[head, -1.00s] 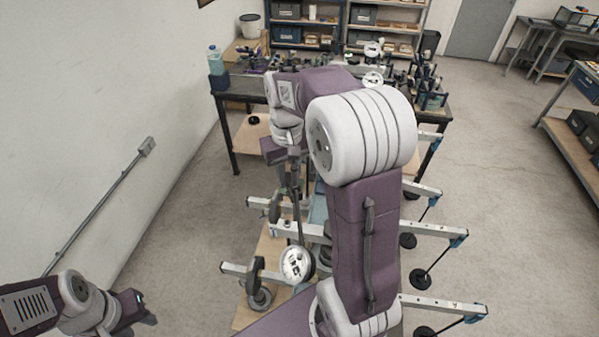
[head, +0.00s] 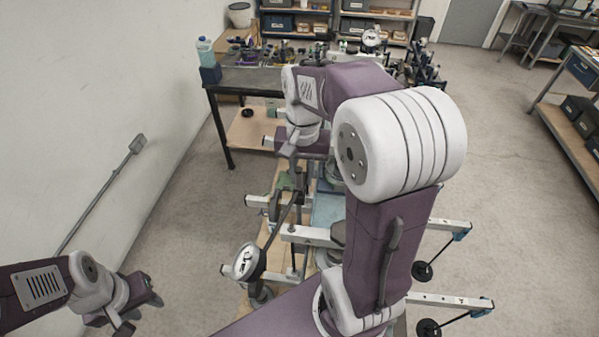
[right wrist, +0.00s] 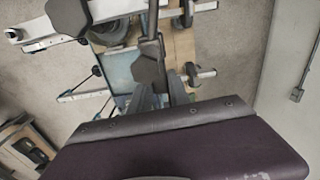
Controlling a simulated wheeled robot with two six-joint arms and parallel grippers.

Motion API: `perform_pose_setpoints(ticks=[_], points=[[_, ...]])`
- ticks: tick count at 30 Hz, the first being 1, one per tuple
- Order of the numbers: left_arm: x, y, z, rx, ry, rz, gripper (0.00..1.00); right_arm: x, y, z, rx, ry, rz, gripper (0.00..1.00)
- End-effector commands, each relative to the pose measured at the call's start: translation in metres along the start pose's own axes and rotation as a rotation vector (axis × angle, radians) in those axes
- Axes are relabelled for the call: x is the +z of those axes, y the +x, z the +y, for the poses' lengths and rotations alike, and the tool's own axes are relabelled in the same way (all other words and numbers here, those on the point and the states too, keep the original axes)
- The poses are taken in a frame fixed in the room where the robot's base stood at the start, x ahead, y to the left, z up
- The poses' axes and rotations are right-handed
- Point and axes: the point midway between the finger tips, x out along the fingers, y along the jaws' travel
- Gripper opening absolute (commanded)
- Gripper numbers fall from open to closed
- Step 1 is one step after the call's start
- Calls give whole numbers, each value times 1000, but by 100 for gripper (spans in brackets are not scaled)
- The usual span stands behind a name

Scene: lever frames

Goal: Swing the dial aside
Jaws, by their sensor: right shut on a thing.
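The dial (head: 246,262) is a white round face with dark marks and a dark rim. It sits low and left of centre in the head view, at the end of a dark slanting rod (head: 280,216), out past the left end of a pale metal bar. My right gripper (head: 290,178) is partly hidden by its own wrist, beside the rod's upper end. It is shut on what looks like the dial's rod; the contact is hard to see. The right wrist view does not show the dial's face. My left gripper (head: 140,302) is at lower left, away from everything, its jaw gap unclear.
Several pale metal bars (head: 450,301) with hanging dark weights (head: 423,272) stick out at right. A cluttered workbench (head: 245,82) stands behind, with shelves at the back. A white wall (head: 80,110) closes the left side. The floor at left is clear.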

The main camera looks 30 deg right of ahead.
Motion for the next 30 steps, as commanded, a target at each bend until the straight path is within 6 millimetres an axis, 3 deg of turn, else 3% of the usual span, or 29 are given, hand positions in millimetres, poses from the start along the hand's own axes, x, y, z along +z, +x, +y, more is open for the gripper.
perform_pose_setpoints(ticks=[21, 22, 24, 30], points=[[0, -1, 0, 0, 0, 0, 36, 2, 0, 5, 8, 64, -9, 0], [0, -1, 0, 0, 0, 0, 36, 2, 0, 5, 8, 64, -9, 30], [0, -1, 0, 0, 0, 0, 36, 2, 0, 5, 8, 63, -9, 44], [0, -1, 0, 0, 0, 0, 36, 2, 0, 5, 8, 62, -7, 44]])
